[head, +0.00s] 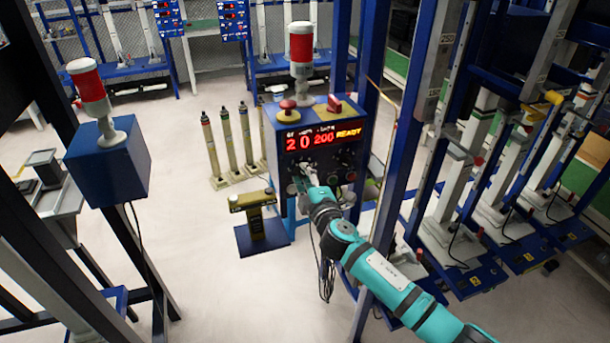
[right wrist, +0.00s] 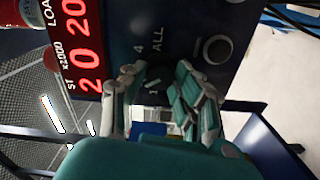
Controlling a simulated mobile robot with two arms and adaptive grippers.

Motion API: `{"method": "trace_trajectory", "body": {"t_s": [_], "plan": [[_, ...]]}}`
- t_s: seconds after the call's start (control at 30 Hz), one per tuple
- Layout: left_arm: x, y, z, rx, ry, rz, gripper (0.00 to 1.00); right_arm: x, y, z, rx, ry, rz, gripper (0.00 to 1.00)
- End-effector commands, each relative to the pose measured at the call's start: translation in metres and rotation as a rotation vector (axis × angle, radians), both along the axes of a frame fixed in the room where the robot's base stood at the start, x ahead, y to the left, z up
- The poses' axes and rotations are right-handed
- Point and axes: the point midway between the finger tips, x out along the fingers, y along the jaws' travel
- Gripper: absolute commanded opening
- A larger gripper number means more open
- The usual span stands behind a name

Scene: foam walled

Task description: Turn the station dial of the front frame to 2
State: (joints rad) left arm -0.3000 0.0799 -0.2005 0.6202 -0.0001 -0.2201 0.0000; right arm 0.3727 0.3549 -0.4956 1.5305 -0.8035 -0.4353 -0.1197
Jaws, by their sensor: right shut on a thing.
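The control box (head: 262,150) of the front frame stands at the middle of the head view. Its red display (head: 323,136) reads 2, 0, 200 and READY. My right gripper (head: 304,178) is at the left knob on the box face below the display. In the right wrist view its fingers (right wrist: 158,92) are shut around the black station dial (right wrist: 155,74), with 4 and ALL printed beside it. The fingers hide much of the dial and some of its numbers. The wrist view also shows the display digits (right wrist: 90,86), with 2 beside ST. My left gripper is not in view.
A red mushroom button (head: 288,104) and a red switch (head: 335,104) are on top of the box, with a red-and-white beacon (head: 300,45). Blue posts (head: 372,130) stand close right. Open floor (head: 205,285) lies left.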

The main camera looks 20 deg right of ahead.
Motion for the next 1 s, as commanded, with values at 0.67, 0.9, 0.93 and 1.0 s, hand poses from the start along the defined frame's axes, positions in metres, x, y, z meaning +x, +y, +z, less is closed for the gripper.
{"method": "trace_trajectory", "body": {"t_s": [0.67,0.9,0.93,1.0], "plan": [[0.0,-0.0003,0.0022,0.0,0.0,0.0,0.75,-0.0003,0.0004,-0.0015,-0.11,-0.002,0.0,0.0],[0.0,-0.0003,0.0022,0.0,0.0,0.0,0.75,-0.0003,0.0003,-0.0015,-0.109,-0.002,0.0,0.43],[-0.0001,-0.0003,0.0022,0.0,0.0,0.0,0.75,-0.0003,0.0003,-0.0014,-0.109,-0.002,0.0,0.47],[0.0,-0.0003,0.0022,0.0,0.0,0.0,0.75,-0.0002,0.0002,-0.0012,-0.108,-0.002,0.0,0.52]]}}
